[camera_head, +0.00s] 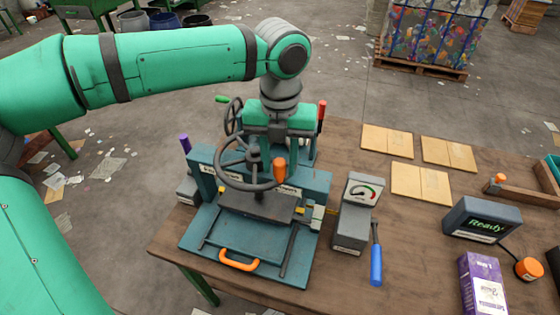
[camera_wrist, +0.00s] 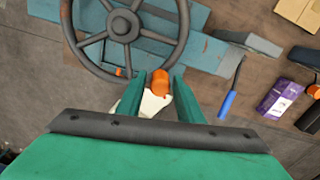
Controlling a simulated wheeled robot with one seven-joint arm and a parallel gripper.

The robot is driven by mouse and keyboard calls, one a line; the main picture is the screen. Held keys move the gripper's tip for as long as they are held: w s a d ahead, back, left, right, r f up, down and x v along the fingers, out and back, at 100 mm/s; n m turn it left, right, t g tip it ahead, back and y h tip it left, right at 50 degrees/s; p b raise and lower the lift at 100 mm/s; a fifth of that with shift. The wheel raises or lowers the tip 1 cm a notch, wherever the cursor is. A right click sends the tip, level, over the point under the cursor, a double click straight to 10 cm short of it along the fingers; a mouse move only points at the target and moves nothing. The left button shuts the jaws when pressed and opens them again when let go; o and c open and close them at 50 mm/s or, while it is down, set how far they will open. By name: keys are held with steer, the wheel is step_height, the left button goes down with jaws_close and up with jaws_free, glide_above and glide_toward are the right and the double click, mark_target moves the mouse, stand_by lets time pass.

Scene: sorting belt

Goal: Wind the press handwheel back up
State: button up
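The press (camera_head: 208,232) is a blue-teal frame on the wooden table. Its dark spoked handwheel (camera_head: 219,172) lies on top, with an upright orange knob (camera_head: 279,169) at its near right rim. A dark pressing block (camera_head: 258,204) sits low under the wheel; I cannot tell whether it touches the bed. In the wrist view the handwheel (camera_wrist: 83,55) fills the upper middle. My gripper (camera_wrist: 158,79) has its two green fingers apart, with the orange knob (camera_wrist: 160,80) showing between their tips and gaps at both sides.
Cardboard pieces (camera_head: 420,184), a "Ready" display (camera_head: 484,220) and a purple box (camera_head: 482,284) lie farther right.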

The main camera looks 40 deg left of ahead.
steer(key=shift+o, duration=0.3)
steer(key=shift+r, duration=0.1)
step_height(320, 180, up, 7)
steer(key=shift+r, duration=0.2)
steer(key=shift+w, duration=0.1)
stand_by(0.6)
